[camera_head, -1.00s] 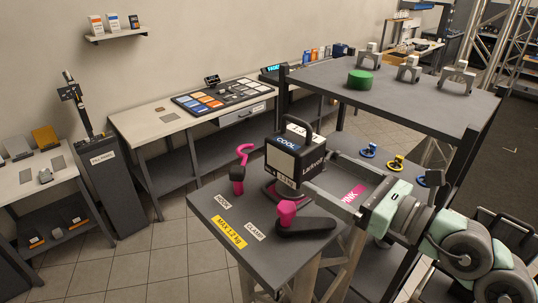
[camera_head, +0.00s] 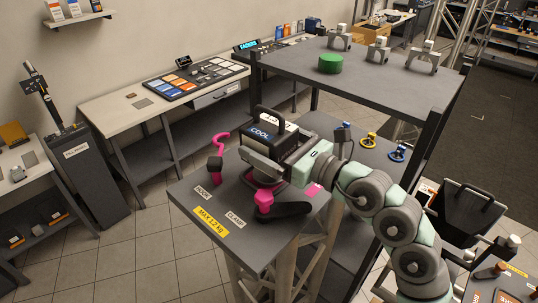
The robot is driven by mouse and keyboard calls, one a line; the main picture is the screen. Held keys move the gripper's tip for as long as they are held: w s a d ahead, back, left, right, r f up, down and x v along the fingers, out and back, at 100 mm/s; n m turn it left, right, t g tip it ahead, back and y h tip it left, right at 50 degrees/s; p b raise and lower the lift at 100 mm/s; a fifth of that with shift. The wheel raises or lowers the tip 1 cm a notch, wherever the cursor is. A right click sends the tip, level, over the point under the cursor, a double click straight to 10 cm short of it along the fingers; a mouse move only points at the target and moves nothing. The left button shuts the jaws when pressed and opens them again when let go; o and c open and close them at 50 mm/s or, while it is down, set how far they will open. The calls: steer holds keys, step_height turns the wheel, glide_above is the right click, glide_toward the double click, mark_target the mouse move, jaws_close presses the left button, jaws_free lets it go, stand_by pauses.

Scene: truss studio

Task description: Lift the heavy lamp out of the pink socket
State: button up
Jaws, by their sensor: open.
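A pink hook (camera_head: 217,148) stands left of the lamp, and a pink-knobbed black clamp (camera_head: 280,208) lies in front. A yellow label (camera_head: 212,221) reads MAX 1.2 kg. A raised dark shelf (camera_head: 385,83) behind holds a green cylinder (camera_head: 331,64). Blue and yellow rings lie at right.

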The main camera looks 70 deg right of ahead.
steer(key=shift+c, duration=0.3)
steer(key=c, duration=2)
